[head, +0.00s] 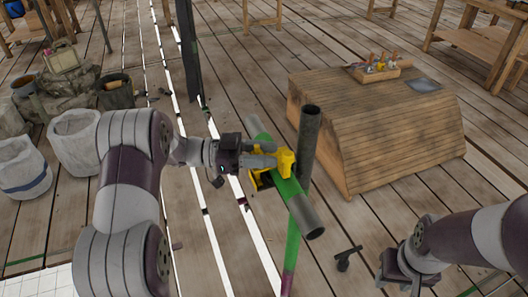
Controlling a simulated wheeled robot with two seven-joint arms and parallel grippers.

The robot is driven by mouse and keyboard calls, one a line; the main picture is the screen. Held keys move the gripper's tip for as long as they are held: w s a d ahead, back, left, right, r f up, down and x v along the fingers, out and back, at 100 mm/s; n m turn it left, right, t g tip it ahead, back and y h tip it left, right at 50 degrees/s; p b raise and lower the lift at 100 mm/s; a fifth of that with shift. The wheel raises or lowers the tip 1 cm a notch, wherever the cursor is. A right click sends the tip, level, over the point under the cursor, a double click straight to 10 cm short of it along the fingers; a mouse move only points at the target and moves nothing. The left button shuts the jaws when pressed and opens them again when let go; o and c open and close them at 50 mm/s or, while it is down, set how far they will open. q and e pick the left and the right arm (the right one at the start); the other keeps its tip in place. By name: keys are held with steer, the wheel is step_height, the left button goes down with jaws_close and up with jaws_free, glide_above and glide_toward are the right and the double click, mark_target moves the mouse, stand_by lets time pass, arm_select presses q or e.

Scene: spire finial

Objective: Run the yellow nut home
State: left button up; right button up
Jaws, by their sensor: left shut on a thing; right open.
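A yellow coupler (262,181) sits around a slanting tube (287,187) with a green middle and grey ends, beside a dark upright tube (309,140). My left gripper (272,155) reaches in from the left and is shut on the yellow nut (286,161) at the top of the coupler. The fingers hide part of the nut, so I cannot tell how tightly it sits. My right gripper (397,288) is open and empty at the lower right, well apart from the tubes.
A plank-clad wooden block (385,140) stands behind the tubes on the right, with a tool tray (380,72) on top. A small dark object (346,258) shows near my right gripper. Pale sacks (75,140) stand at left. The plank floor has bright gaps.

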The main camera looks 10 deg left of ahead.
arm_select(q)
steer(key=shift+r, duration=0.1)
steer(key=o, duration=1)
steer(key=shift+d, duration=0.1)
steer(key=shift+c, duration=0.2)
steer(key=s+a+b, duration=0.1)
steer(key=s+a, duration=0.1)
steer(key=a, duration=1)
steer(key=shift+a, duration=0.25)
steer(key=shift+s, duration=0.1)
